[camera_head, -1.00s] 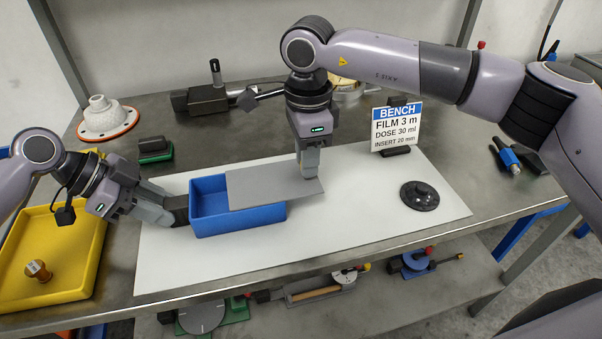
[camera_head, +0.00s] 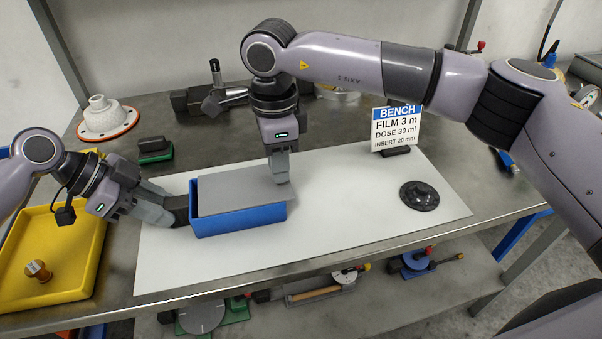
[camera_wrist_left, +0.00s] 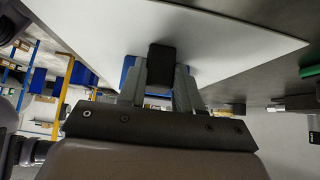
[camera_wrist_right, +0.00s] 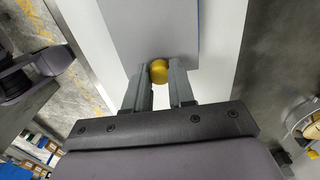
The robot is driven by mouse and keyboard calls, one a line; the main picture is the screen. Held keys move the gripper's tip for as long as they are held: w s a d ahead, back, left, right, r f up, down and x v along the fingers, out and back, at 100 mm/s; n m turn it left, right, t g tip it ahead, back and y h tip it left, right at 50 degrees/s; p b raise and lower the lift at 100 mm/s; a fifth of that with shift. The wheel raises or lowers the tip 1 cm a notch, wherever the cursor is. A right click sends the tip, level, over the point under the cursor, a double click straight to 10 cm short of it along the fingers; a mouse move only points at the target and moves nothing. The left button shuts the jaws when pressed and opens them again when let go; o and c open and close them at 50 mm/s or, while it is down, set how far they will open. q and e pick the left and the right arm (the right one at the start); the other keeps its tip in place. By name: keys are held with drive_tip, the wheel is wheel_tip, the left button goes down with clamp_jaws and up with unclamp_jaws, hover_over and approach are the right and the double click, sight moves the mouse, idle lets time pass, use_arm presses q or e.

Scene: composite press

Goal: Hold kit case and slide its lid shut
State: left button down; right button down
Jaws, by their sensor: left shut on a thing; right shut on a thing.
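The blue kit case (camera_head: 240,221) stands on the white mat near its left end. Its grey lid (camera_head: 235,190) lies over nearly all of the top, with a thin dark gap at the left end. My left gripper (camera_head: 176,212) is shut on a dark block at the case's left end, which shows in the left wrist view (camera_wrist_left: 161,62). My right gripper (camera_head: 281,178) is shut on a yellow knob (camera_wrist_right: 159,71) at the lid's right end. The knob is hidden in the head view.
A yellow tray (camera_head: 88,240) with a wooden-handled stamp (camera_head: 38,270) is at the left. A black round part (camera_head: 419,196) and a bench sign (camera_head: 396,128) are at the right. A green-and-black block (camera_head: 154,150) stands behind the mat.

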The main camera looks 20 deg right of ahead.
drive_tip(key=shift+a, duration=0.75)
idle(0.4)
drive_tip(key=c, duration=0.9)
unclamp_jaws()
wheel_tip(320, 180, up, 12)
drive_tip(key=shift+r, duration=0.1)
